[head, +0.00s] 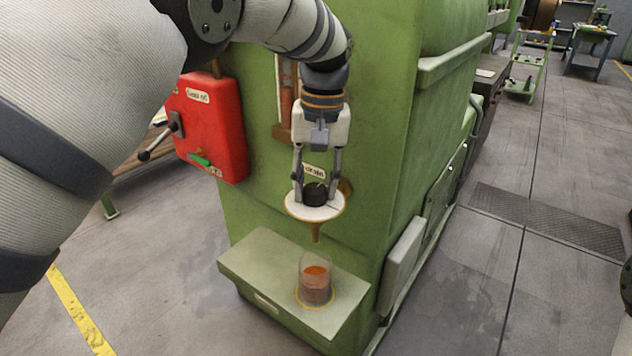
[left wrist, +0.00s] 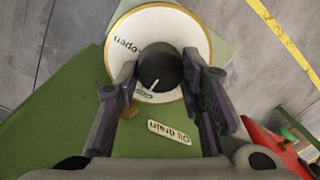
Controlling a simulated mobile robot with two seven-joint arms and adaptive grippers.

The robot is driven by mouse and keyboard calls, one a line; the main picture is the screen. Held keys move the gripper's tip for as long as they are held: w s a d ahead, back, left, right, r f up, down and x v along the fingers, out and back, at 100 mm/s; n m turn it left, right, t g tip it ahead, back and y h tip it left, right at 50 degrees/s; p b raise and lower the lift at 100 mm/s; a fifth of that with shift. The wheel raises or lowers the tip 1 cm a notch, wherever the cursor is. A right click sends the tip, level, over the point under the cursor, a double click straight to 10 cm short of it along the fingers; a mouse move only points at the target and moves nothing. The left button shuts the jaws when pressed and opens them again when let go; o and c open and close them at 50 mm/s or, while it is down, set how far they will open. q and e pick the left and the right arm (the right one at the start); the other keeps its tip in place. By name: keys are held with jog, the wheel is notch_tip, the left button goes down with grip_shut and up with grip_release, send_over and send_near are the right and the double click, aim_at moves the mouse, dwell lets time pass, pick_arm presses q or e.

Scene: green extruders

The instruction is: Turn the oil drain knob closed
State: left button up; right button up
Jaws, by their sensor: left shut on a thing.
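The black oil drain knob (head: 315,195) sits on a round white dial (head: 300,211) on the green machine, beside a small label. In the left wrist view the knob (left wrist: 160,66) is between the fingers of my left gripper (left wrist: 164,72), which is shut on it. The dial (left wrist: 172,20) reads "open" at left. The knob's white mark points down and slightly left in that view, near a second small word, hard to read. The "oil drain" label (left wrist: 170,132) is below. In the head view my left gripper (head: 315,186) reaches down onto the knob. My right gripper is not seen.
A brown spout (head: 316,232) hangs below the dial, above a clear container with reddish-brown contents (head: 315,282) on a green ledge (head: 255,258). A red box (head: 212,130) with a lever is left of the knob. Open floor lies to the right.

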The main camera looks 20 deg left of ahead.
aim_at(321, 187)
pick_arm(q)
jog(key=shift+f, duration=0.1)
dwell(0.3)
jog(key=o, duration=1.2)
jog(key=shift+c, duration=0.2)
notch_tip(321, 187, up, 12)
jog(key=shift+d, duration=0.4)
jog(key=shift+w, duration=0.1)
